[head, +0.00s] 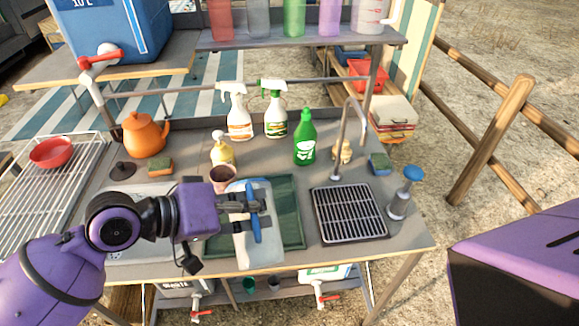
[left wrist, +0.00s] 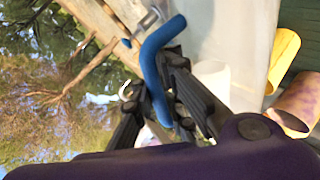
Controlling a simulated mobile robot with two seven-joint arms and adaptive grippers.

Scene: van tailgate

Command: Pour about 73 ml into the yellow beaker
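My left gripper (head: 250,205) is shut on the blue handle (head: 256,228) of a clear, whitish jug (head: 262,190). The jug is over the front of the counter, by a dark green tray. In the left wrist view the fingers (left wrist: 165,100) close around the blue handle (left wrist: 152,65), with the pale jug wall (left wrist: 245,40) beyond. A yellow cylinder, seemingly the yellow beaker (left wrist: 283,60), is beside the jug there; a brownish cup (left wrist: 300,103) is close to it. In the head view the cup (head: 222,180) is just left of the jug; I cannot clearly pick out the beaker. My right gripper is out of view.
Behind the cup stand a yellow pump bottle (head: 222,152), two spray bottles and a green bottle (head: 305,140). The green tray (head: 289,215) lies under and beside the jug. A sink grate (head: 348,212) and tap are right. Coloured beakers stand on the raised shelf (head: 300,39).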

